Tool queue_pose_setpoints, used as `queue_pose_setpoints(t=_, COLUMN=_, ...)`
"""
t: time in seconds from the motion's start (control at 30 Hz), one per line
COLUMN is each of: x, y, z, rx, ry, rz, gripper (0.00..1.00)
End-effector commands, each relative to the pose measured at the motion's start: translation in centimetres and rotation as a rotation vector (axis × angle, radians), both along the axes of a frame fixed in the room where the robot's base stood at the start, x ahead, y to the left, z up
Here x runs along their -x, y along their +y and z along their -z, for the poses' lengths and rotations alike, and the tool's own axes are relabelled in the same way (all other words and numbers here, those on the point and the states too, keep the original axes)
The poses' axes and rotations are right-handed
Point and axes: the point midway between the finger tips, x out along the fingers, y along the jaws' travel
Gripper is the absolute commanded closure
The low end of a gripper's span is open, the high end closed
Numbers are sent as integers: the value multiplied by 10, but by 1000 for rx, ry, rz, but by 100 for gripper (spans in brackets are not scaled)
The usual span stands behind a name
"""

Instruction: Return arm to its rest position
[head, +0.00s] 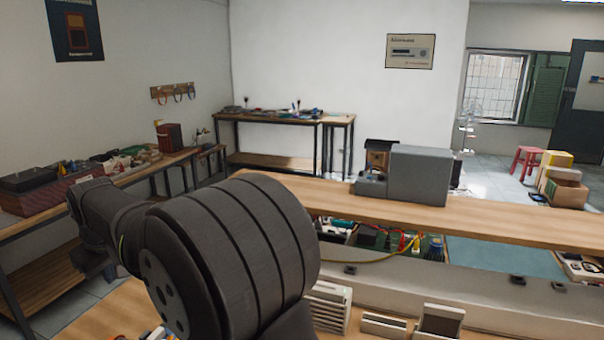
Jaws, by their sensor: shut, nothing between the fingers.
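My arm shows in the head view as thick dark grey links across the lower left and middle. A large ribbed round joint of mine is close to the camera, and a narrower link reaches left from it. My gripper is not in view, so its fingers cannot be seen. The arm hides part of the wooden bench top (100,312) at the lower left.
A wooden shelf (500,222) carrying a grey box (420,175) runs across the right, with cables and tools below it. A cluttered side bench (130,172) stands at left, a table (270,117) at the back wall. A red stool (526,160) stands far right.

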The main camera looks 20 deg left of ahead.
Motion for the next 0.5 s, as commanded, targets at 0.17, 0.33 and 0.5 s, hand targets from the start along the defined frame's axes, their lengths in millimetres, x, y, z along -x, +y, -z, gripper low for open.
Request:
queue_pose_setpoints(t=0.17, x=7, y=-10, z=-22, rx=-21, ry=64, rz=-52, gripper=100)
queue_pose_setpoints(t=0.33, x=12, y=-14, z=-34, rx=-34, ry=99, rz=-87, gripper=100)
queue_pose_setpoints(t=0.5, x=14, y=-16, z=-37, rx=-39, ry=111, rz=-99, gripper=100)
